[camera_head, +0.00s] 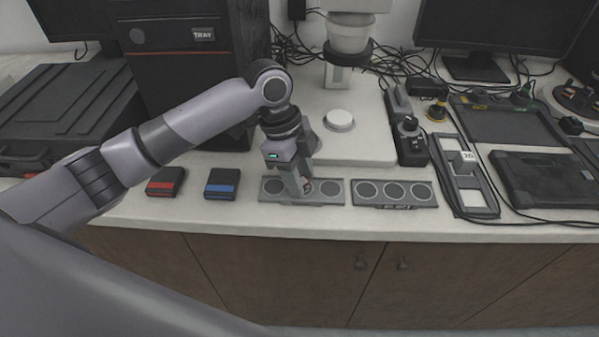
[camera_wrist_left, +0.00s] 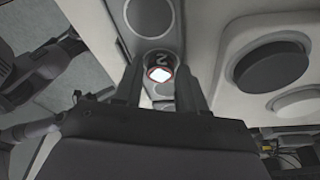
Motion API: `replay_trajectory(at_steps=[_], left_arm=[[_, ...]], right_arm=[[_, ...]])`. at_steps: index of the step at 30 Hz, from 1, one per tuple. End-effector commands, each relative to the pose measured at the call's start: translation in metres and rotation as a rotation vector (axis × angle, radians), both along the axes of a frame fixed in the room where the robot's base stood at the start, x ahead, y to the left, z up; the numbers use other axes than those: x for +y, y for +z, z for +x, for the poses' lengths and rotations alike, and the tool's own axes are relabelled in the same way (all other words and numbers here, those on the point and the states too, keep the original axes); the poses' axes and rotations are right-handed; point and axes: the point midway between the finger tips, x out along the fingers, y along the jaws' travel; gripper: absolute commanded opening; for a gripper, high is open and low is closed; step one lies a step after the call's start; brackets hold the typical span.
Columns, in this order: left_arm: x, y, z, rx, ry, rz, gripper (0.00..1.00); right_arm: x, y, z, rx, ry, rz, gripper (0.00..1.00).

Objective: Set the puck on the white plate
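My left gripper (camera_head: 301,188) points down over the left grey holder strip (camera_head: 330,199). The puck (camera_wrist_left: 160,70) is a small dark cylinder marked 2, with a red-edged white mark, between the fingers in the left wrist view. My right gripper is not in view.
The press head (camera_head: 349,36) hangs behind the plate. A second holder strip (camera_head: 394,194) lies to the right. A red-marked box (camera_head: 165,182) and a blue-marked box (camera_head: 222,184) lie left. A control box (camera_head: 411,144) stands right of the press base.

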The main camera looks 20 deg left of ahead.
Motion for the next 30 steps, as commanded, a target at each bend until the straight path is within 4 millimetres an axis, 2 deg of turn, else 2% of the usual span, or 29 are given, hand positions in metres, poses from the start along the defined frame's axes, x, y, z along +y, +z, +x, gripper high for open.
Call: replay_trajectory(at_steps=[4, 8, 18, 22, 30], left_arm=[[0.000, 0.002, 0.000, -0.001, -0.001, 0.000, 0.41], [0.004, 0.016, 0.001, -0.004, 0.000, -0.001, 0.41], [0.023, 0.085, 0.003, -0.004, 0.001, 0.000, 0.41], [0.028, 0.105, 0.003, -0.003, 0.001, 0.000, 0.41], [0.032, 0.119, 0.003, 0.000, 0.000, 0.000, 0.41]], right_arm=[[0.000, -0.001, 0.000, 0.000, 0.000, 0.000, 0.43], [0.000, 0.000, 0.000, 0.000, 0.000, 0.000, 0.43], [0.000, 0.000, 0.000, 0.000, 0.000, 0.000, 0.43], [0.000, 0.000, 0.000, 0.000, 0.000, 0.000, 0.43], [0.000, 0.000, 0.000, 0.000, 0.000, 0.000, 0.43]])
